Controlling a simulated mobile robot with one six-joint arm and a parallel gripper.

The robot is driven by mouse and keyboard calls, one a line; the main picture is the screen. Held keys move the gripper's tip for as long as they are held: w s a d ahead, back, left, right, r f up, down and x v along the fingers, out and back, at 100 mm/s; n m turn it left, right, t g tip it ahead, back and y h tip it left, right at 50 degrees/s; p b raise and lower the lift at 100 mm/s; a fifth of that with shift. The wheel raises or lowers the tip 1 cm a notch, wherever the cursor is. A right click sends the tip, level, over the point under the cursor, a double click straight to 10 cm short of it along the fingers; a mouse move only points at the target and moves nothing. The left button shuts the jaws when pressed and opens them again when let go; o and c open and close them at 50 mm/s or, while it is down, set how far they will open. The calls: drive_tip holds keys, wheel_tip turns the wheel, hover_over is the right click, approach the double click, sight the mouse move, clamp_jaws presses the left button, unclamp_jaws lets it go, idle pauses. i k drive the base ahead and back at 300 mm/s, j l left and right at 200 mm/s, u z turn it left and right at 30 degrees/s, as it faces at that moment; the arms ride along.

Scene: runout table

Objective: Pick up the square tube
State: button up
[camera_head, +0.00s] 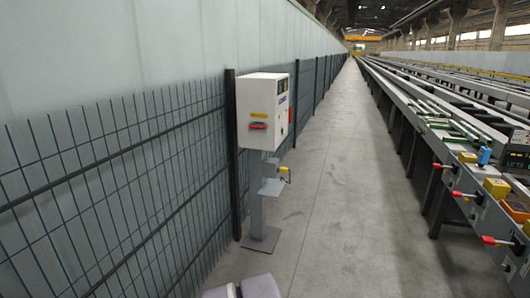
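The runout table (398,98) runs along the right side and away into the distance. Several short, light bars or tubes (432,107) lie on its near part. They are too small here for me to tell which one is the square tube. My gripper is not in view. Pale rounded parts at the bottom edge look like part of my own body, and no fingers show there.
A white control box (264,110) on a grey post (257,214) stands left of the aisle, before a dark wire fence (120,190). The concrete aisle (335,190) is clear.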

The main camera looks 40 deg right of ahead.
sight(472, 138)
drive_tip(key=i+l+z, duration=0.25)
drive_tip(key=l+z, duration=0.2)
drive_tip(key=l, duration=0.15)
drive_tip(key=i+l+z, duration=1.4)
drive_tip(key=i+z, duration=0.35)
drive_tip(key=i+j+z, duration=0.25)
drive_tip(key=i+z, duration=0.2)
drive_tip(key=i, duration=0.5)
drive_tip(key=i+j+z, duration=0.5)
drive_tip(key=i, duration=0.45)
drive_tip(key=i+j+z, duration=0.45)
drive_tip(key=i+j, duration=0.3)
drive_tip(key=j, duration=0.3)
drive_tip(key=i+j+z, duration=0.4)
drive_tip(key=i, duration=0.35)
drive_tip(key=i+j+z, duration=0.35)
drive_tip(key=i+j, duration=0.2)
drive_tip(key=i, duration=0.2)
drive_tip(key=i+j+z, duration=0.4)
drive_tip(key=i+j, duration=0.25)
drive_tip(key=j, duration=0.1)
